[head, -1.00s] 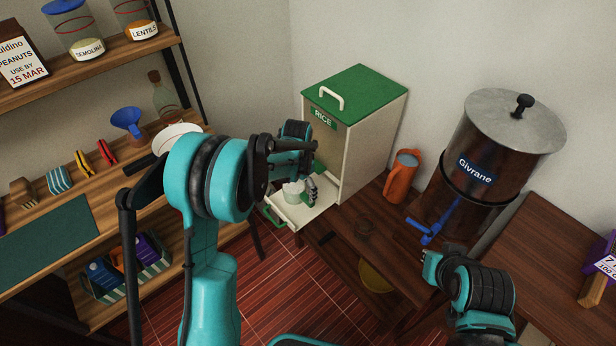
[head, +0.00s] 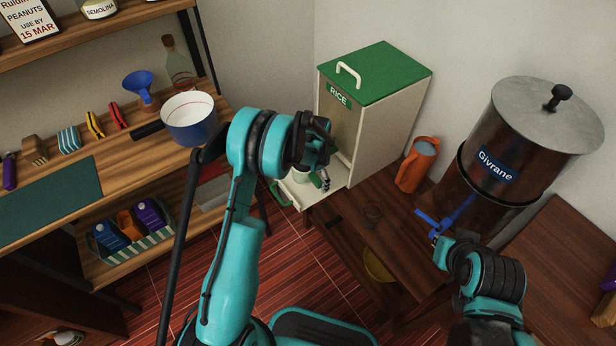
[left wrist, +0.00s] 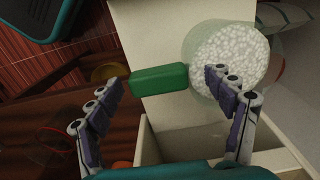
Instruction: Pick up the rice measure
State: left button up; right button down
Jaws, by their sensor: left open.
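The rice measure is a clear cup full of white rice (left wrist: 230,58) with a green handle (left wrist: 160,78). It sits on the pale pulled-out tray of the rice bin; in the head view the cup (head: 301,176) is partly hidden by my left arm. My left gripper (left wrist: 165,84) is open, with its fingers on either side of the green handle, one finger overlapping the cup's edge in the picture. I cannot tell whether they touch it. My right gripper (head: 440,246) is by the blue tap of the urn, its jaws too unclear to read.
The rice bin (head: 385,125) with a green lid stands behind the tray. An orange jug (head: 417,165) and the Givrane urn (head: 510,150) stand to its right. A blue pan (head: 190,121) and clips lie on the left shelf, close to my left arm in the picture.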

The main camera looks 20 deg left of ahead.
pick_arm(q)
jog(key=shift+r, duration=0.1)
jog(key=shift+c, duration=0.2)
jog(key=c, duration=1.7)
